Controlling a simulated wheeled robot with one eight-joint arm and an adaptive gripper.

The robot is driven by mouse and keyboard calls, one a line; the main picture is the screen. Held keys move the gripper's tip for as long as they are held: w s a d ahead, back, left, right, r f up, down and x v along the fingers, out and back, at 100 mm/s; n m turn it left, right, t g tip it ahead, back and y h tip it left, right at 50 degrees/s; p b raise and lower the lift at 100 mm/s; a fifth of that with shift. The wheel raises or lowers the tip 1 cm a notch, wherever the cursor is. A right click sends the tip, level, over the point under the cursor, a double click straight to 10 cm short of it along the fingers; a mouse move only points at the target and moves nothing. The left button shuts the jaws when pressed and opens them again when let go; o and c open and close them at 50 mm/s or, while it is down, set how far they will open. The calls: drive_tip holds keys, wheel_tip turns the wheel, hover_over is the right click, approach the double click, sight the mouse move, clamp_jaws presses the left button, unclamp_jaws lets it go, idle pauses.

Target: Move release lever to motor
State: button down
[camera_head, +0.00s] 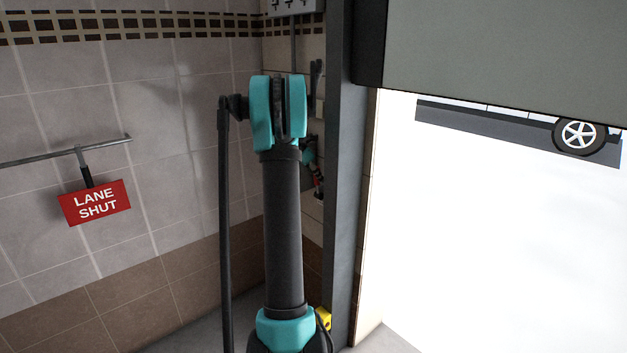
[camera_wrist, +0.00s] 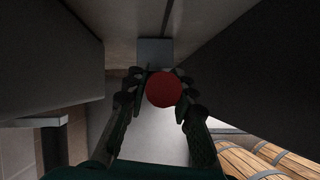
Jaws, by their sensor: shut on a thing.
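A red round knob (camera_wrist: 164,89), which looks like the end of the release lever, shows in the middle of the wrist view. My gripper (camera_wrist: 160,92) has one dark finger on each side of the knob and is shut on it. A grey plate or block (camera_wrist: 154,52) lies just beyond the knob. The rest of the lever is hidden behind the knob. I cannot make out the motor in either view. In the head view my arm hides most of the spot where my gripper works.
A dark post (camera_head: 347,200) stands just right of my arm, beside a wide bright opening under a grey door panel (camera_head: 490,50). A red LANE SHUT sign (camera_head: 95,203) hangs on a wall rail at left. Wooden barrels (camera_wrist: 255,160) lie low right in the wrist view.

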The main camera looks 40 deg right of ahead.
drive_tip(key=shift+d+y, duration=0.6)
drive_tip(key=shift+y, duration=0.1)
drive_tip(key=c, duration=1.3)
unclamp_jaws()
drive_tip(key=shift+d, duration=0.1)
drive_tip(key=shift+o, duration=0.2)
drive_tip(key=v, duration=1.2)
